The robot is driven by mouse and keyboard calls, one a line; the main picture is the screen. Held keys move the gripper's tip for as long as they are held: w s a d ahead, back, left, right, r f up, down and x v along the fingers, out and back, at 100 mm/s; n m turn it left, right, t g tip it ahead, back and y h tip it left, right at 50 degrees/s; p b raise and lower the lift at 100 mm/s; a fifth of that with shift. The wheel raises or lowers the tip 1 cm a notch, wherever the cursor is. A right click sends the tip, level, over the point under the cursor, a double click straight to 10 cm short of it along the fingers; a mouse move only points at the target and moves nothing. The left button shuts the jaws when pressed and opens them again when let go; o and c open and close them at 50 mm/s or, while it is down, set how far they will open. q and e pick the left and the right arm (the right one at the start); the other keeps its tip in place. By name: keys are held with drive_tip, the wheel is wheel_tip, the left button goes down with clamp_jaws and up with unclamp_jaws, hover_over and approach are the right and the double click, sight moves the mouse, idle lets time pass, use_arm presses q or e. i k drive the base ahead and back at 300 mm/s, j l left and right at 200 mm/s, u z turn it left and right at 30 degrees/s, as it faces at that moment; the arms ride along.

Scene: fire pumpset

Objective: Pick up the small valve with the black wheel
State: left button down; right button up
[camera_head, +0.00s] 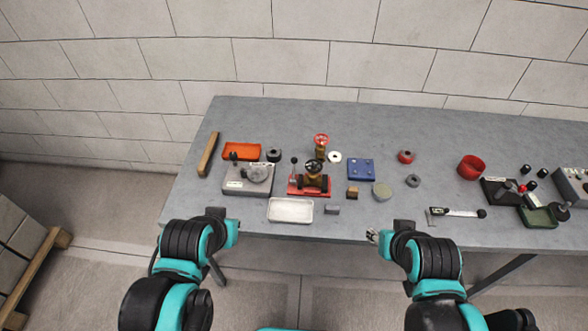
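A small brass valve (313,178) with a dark wheel on top stands at or in a red fixture (296,191) with black blocks, near the middle of the grey table (450,160). A brass valve with a red wheel (321,145) stands just behind it. My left gripper (228,222) is at the table's front edge, left of and nearer than the dark-wheeled valve. My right gripper (378,236) is at the front edge, to the right of it. Both are apart from the valve. Their fingers are too small to tell open from shut.
An empty-looking pale tray (291,210) lies in front of the red fixture. A grey device (248,178) and orange tray (242,151) stand left. A blue block (361,169), round tin (382,191) and caliper-like tool (456,212) lie right. The far table strip is clear.

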sight(311, 179)
drive_tip(key=i+z, duration=0.15)
drive_tip(key=z, duration=0.2)
drive_tip(key=i+z, duration=0.1)
drive_tip(key=z, duration=0.25)
drive_tip(key=i+j+z, duration=0.1)
drive_tip(key=z, duration=0.25)
